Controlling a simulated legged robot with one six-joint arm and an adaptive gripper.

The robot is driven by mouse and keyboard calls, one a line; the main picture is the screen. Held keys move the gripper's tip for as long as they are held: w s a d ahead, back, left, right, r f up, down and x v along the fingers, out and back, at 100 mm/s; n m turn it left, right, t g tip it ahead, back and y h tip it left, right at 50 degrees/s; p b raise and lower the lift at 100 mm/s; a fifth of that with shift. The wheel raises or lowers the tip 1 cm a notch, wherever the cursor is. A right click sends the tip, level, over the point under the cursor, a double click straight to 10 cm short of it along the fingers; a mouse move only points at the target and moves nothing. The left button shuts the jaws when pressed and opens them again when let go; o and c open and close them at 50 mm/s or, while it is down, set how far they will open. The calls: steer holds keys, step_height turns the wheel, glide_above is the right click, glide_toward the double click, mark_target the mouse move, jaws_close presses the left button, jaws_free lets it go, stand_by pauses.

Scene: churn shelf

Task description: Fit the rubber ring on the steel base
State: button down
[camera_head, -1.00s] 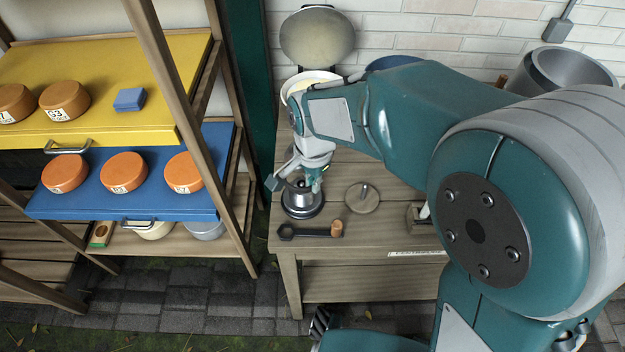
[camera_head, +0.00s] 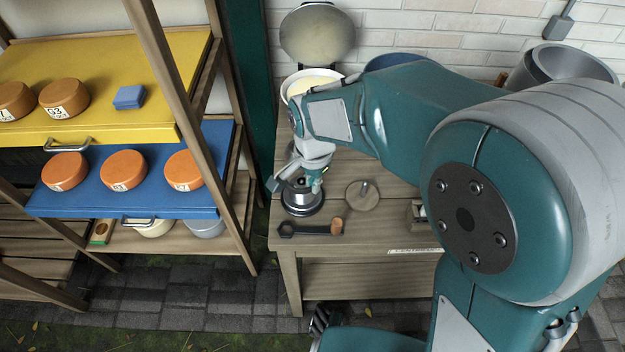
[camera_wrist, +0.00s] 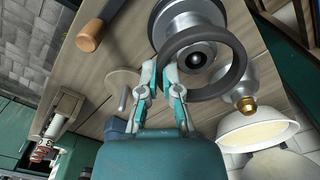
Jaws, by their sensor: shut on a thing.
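The steel base (camera_head: 303,207) stands upright on the wooden bench, with a silver body and a dark foot. It also shows in the wrist view (camera_wrist: 186,17), partly behind the ring. The black rubber ring (camera_wrist: 239,60) is gripped at its rim and lies over the base, whose centre shows through the ring's opening. The ring looks off-centre from the base in the wrist view. I cannot tell whether they touch. My gripper (camera_wrist: 163,78) is shut on the ring. In the head view my gripper (camera_head: 296,184) is at the base's top and partly hides it.
A dark wrench-like tool with a wooden handle (camera_head: 337,226) lies in front of the base. A round lid with a peg (camera_head: 363,195) lies to its right. A cream-filled pot (camera_head: 308,82) stands behind. A shelf with orange cheeses (camera_head: 124,170) is at the left.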

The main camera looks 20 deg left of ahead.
steer(key=shift+f, duration=1.15)
steer(key=shift+r, duration=1.75)
steer(key=shift+f, duration=1.75)
stand_by(1.5)
steer(key=shift+r, duration=1.75)
